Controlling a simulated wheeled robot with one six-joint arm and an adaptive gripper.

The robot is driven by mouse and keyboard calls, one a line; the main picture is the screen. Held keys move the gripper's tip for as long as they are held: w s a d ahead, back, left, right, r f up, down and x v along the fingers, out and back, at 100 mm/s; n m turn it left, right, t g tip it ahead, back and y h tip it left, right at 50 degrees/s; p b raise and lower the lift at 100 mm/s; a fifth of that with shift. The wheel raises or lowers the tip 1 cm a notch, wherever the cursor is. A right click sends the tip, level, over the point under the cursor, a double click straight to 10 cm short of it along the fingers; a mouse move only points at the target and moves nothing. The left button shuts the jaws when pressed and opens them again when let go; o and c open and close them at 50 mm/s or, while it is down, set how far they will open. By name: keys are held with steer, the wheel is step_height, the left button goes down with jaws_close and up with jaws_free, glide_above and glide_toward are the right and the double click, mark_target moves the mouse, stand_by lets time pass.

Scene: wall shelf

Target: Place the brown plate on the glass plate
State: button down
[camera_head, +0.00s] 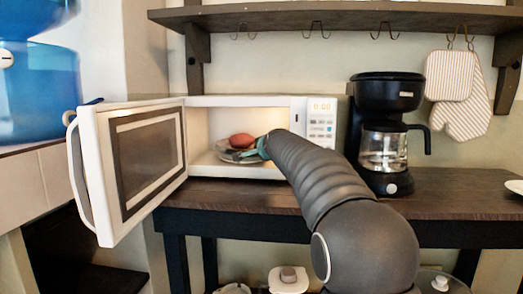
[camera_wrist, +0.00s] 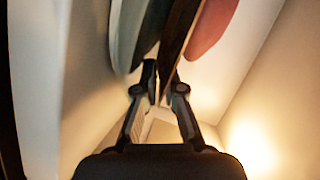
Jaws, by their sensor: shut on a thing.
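My gripper (camera_head: 262,147) reaches into the open microwave (camera_head: 198,170). In the wrist view my gripper (camera_wrist: 165,85) is shut on the rim of the brown plate (camera_wrist: 179,38), which shows edge-on as a thin brown strip. A reddish rounded item (camera_head: 242,140) rests on the brown plate and also shows in the wrist view (camera_wrist: 210,24). The glass plate (camera_head: 226,157) is inside the microwave, just below the brown plate. In the wrist view the glass plate (camera_wrist: 128,35) is a pale grey disc close beside it. I cannot tell whether the plates touch.
The microwave door (camera_head: 130,165) stands wide open to the left. A black coffee maker (camera_head: 386,130) stands right of the microwave on the dark table (camera_head: 450,190). A shelf with hooks (camera_head: 330,17) runs above. My arm covers the lower right of the microwave.

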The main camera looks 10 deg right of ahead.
steer(key=c, duration=1.6)
jaws_free()
steer(key=shift+f, duration=0.2)
steer(key=shift+r, duration=0.3)
steer(key=v, duration=1.2)
steer(key=shift+r+b, duration=0.4)
steer(key=s+f+n+g, duration=0.3)
steer(key=s+f, duration=0.7)
steer(key=s, duration=0.4)
steer(key=s+f+n+g, duration=0.3)
steer(key=s+f+n, duration=0.3)
steer(key=s, duration=0.8)
steer(key=s+a+f+n+g, duration=0.1)
steer(key=s+f+n+g, duration=0.2)
steer(key=s+f, duration=1)
steer(key=shift+s+a+f+n+h, duration=0.15)
steer(key=shift+s+n, duration=0.15)
steer(key=shift+n, duration=0.25)
steer(key=shift+s+d+f+n+h, duration=0.1)
steer(key=shift+s+f+n+h, duration=0.15)
steer(key=shift+n, duration=0.3)
